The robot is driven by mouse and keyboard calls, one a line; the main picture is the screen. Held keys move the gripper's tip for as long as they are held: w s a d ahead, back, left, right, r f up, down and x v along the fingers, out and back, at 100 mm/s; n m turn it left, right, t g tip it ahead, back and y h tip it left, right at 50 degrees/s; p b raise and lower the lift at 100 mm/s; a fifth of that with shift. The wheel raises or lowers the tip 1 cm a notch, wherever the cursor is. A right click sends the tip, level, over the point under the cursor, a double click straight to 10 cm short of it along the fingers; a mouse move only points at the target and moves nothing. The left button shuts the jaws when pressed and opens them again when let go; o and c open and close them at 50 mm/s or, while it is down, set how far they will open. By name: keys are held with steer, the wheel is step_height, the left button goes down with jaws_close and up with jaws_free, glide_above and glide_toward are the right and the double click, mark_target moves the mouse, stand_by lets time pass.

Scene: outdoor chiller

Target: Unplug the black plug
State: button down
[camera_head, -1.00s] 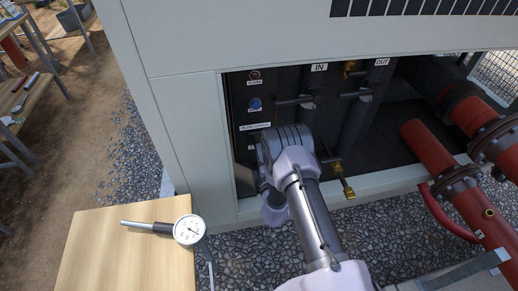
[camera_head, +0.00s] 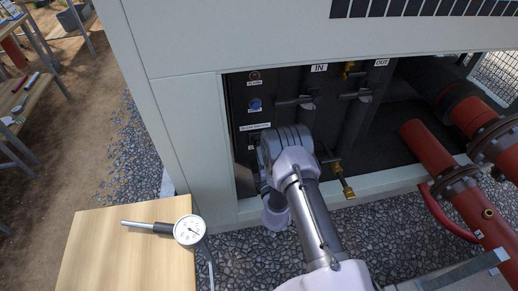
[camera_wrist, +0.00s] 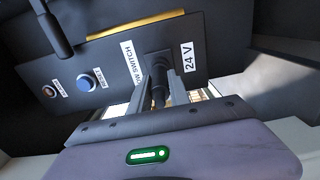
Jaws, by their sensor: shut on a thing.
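The black plug (camera_wrist: 158,92) shows in the wrist view at the dark panel, between the "FLOW SWITCH" label and the "24 V" label (camera_wrist: 188,58). My gripper (camera_wrist: 157,74) has its two fingers on either side of the plug and is shut on it. The plug's front end is at the panel; I cannot tell how deep it sits in its socket. In the head view my arm hides the plug and the gripper fingers.
A blue button (camera_wrist: 86,82) and a red button (camera_wrist: 49,91) are on the same panel. Pipes with brass valves (camera_head: 337,170) stand to the right of my arm. A wooden table (camera_head: 110,255) with a dial gauge (camera_head: 188,230) is at the lower left.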

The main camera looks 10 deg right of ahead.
steer(key=shift+s+p, duration=0.6)
steer(key=shift+s, duration=1.6)
steer(key=c, duration=1.8)
jaws_free()
jaws_close()
